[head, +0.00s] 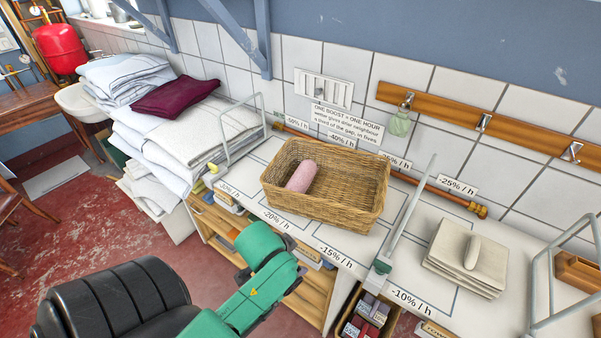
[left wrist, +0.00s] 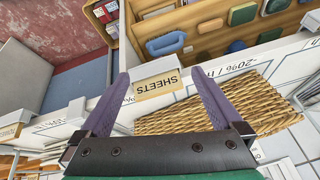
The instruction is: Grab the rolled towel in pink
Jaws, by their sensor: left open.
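The pink rolled towel (head: 301,176) lies inside the wicker basket (head: 345,212), near its left end, on the white counter. My left arm reaches up from the bottom of the head view, its green wrist in front of the counter's edge and below the basket; its fingers cannot be made out there. In the left wrist view my left gripper (left wrist: 162,75) is open and empty, its purple fingers spread. The basket (left wrist: 265,105) shows behind and right of the fingers; the towel does not show in that view. My right gripper is not in view.
A white folded stack with a rounded pale object on top (head: 472,252) sits right of the basket. Metal rails (head: 410,215) divide the counter. Folded linens with a maroon cloth (head: 175,95) are piled at left. Shelves lie under the counter, with a "SHEETS" label (left wrist: 157,85).

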